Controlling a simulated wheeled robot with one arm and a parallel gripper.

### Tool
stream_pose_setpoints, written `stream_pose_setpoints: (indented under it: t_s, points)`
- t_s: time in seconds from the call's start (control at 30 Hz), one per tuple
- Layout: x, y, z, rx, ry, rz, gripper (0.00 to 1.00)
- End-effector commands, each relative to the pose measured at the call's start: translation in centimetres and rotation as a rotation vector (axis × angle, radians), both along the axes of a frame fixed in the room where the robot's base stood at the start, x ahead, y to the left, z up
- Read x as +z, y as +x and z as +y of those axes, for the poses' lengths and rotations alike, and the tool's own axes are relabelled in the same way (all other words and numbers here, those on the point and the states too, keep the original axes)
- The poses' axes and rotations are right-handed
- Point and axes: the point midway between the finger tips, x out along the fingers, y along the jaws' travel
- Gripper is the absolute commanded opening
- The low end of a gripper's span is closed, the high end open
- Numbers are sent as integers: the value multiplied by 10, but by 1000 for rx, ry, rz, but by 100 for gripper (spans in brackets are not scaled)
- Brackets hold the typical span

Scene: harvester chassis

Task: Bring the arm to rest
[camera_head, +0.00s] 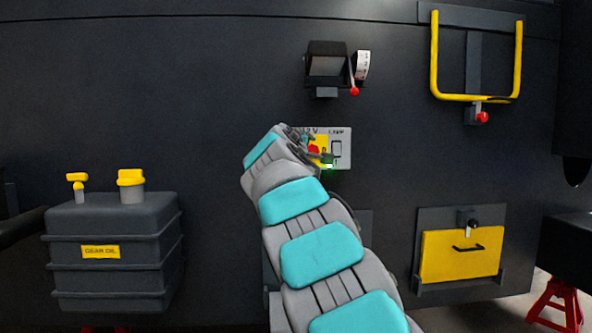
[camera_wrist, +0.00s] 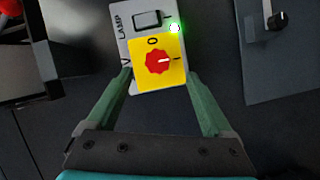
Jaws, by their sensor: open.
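My gripper (camera_wrist: 158,84) is open in the wrist view, with its two green fingers on either side of a yellow switch plate. A red rotary knob (camera_wrist: 159,61) with a white pointer line sits on that plate and shows between the fingers; I cannot tell whether a finger touches it. The grey panel (camera_wrist: 118,18) also carries a rocker switch marked LAMP and a lit green lamp (camera_wrist: 174,28). In the head view, my teal and grey arm reaches up to this panel (camera_head: 341,134), and my gripper (camera_head: 325,158) partly covers it.
A gear oil tank (camera_head: 115,255) stands at the left. A boxed device with a red-tipped lever (camera_head: 327,66) is above the panel. A yellow U-shaped bar (camera_head: 434,60) is at upper right, a yellow hatch (camera_head: 445,262) below it. A red jack stand (camera_head: 560,305) is at lower right.

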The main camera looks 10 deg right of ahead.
Motion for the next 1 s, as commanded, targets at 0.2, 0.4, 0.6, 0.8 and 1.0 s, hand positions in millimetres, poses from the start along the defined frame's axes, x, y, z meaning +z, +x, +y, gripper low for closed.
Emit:
stream_pose_setpoints:
  t_s: [0.2,0.4,0.6,0.8,1.0]
  points:
    - [-42,-38,-47,-104,122,113,86]
    - [-115,-112,-98,-254,324,271,86]
    - [-196,-204,-123,-397,529,435,86]
    - [-276,-309,-120,-530,729,607,86]
    - [-351,-424,-94,-658,901,800,86]
